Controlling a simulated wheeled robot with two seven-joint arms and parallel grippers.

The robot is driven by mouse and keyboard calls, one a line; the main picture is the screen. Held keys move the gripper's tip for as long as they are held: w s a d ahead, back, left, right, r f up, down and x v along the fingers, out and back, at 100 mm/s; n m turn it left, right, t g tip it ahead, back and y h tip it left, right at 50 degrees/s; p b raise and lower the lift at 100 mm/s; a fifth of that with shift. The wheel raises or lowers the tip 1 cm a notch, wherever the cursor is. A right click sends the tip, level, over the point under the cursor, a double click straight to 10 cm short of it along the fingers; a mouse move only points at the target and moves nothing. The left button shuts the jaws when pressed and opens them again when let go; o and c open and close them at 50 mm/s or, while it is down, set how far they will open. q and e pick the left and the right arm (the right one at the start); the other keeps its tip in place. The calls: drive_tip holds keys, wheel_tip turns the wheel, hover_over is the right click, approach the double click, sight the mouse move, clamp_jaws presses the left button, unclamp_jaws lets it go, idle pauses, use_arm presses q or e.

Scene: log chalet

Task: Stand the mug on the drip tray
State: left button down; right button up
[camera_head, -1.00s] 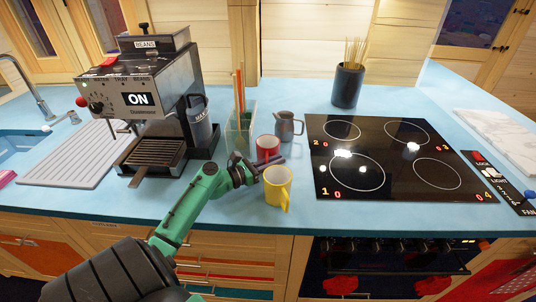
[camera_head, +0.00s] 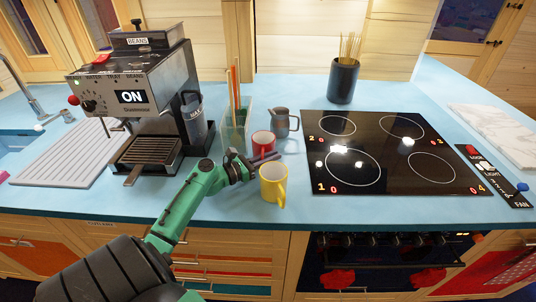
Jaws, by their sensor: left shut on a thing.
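The red mug (camera_head: 263,142) is upright on the blue counter, left of the grey pitcher. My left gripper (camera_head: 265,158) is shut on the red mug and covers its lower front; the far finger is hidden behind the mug. Whether its base touches the counter is hidden. The yellow mug (camera_head: 273,184) stands upright just in front of the fingers, its handle towards the near right. The drip tray (camera_head: 148,151) is the dark slatted platform at the foot of the coffee machine (camera_head: 130,83), left of my gripper, with nothing standing on it. My right gripper is out of view.
A clear holder (camera_head: 235,138) with tall sticks stands between the machine and the red mug. The grey pitcher (camera_head: 284,123) is close on the right, before the black hob (camera_head: 390,150). Counter in front of the tray is clear.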

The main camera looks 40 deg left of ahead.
use_arm(q)
wheel_tip(320, 180, up, 20)
drive_tip(key=p, duration=0.3)
